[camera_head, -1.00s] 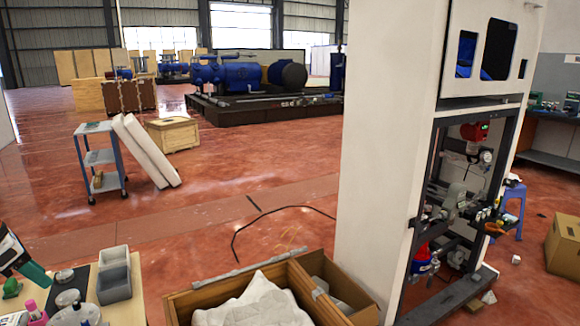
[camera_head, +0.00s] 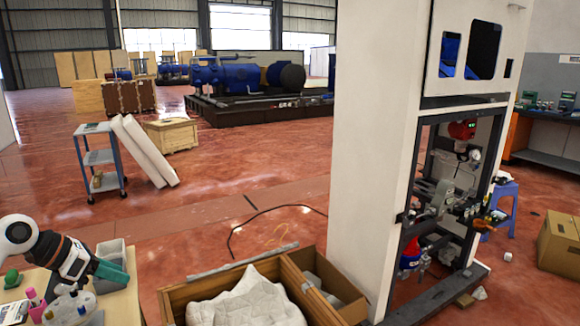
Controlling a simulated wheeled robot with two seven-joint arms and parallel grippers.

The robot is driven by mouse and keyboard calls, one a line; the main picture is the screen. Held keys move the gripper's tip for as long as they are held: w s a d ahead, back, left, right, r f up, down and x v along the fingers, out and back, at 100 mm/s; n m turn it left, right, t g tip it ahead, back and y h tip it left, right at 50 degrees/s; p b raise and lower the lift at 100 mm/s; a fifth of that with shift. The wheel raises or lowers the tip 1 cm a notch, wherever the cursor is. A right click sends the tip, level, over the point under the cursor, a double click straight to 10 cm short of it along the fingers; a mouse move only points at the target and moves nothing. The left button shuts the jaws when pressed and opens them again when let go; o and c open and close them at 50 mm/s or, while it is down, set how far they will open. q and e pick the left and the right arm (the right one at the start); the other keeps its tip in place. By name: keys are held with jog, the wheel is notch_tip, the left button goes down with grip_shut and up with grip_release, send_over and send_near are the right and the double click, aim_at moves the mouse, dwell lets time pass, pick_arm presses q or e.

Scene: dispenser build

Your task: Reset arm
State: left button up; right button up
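My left arm (camera_head: 50,250), white and dark grey, reaches in from the left edge over a light wooden table (camera_head: 122,308). Its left gripper (camera_head: 122,275) has teal fingers pointing right and slightly down, in front of a grey bin (camera_head: 112,250). The fingers show side-on, so I cannot tell whether they are apart, and nothing is clearly held. My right gripper is not in view.
On the table are a green object (camera_head: 12,279), a pink cup (camera_head: 35,303) and clear containers (camera_head: 72,306). A wooden crate (camera_head: 178,296) with white wrapping stands to the right. A tall white cabinet (camera_head: 372,150) stands beyond it.

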pick_arm(q)
jog(key=s+d+n+t+h, duration=0.1)
jog(key=d+n+t+h, duration=0.85)
jog(key=d, duration=1.15)
jog(key=s+a+f+n+g+y, duration=0.1)
jog(key=s+a+f+n+y, duration=0.35)
jog(key=f+n+y, duration=0.6)
jog(key=s+a+f+n+y, duration=0.35)
jog(key=s+n+y, duration=0.3)
jog(key=n, duration=0.95)
jog(key=s+d+f+n+g, duration=0.1)
jog(key=s+f+n+g, duration=0.2)
jog(key=s, duration=0.4)
jog(key=s+d+f+n+g+h, duration=0.1)
jog(key=s+f+g, duration=0.3)
jog(key=s, duration=0.3)
jog(key=s+d+f+n+g, duration=0.1)
jog(key=s+f+n+g, duration=0.2)
jog(key=s, duration=0.4)
notch_tip(320, 180, down, 26)
jog(key=m+g+p, duration=0.2)
jog(key=s+a+f+g, duration=0.1)
jog(key=s+a+f, duration=0.2)
jog(key=s+f, duration=1.1)
jog(key=s, duration=0.2)
jog(key=shift+s+p, duration=0.35)
jog(key=shift+s, duration=0.05)
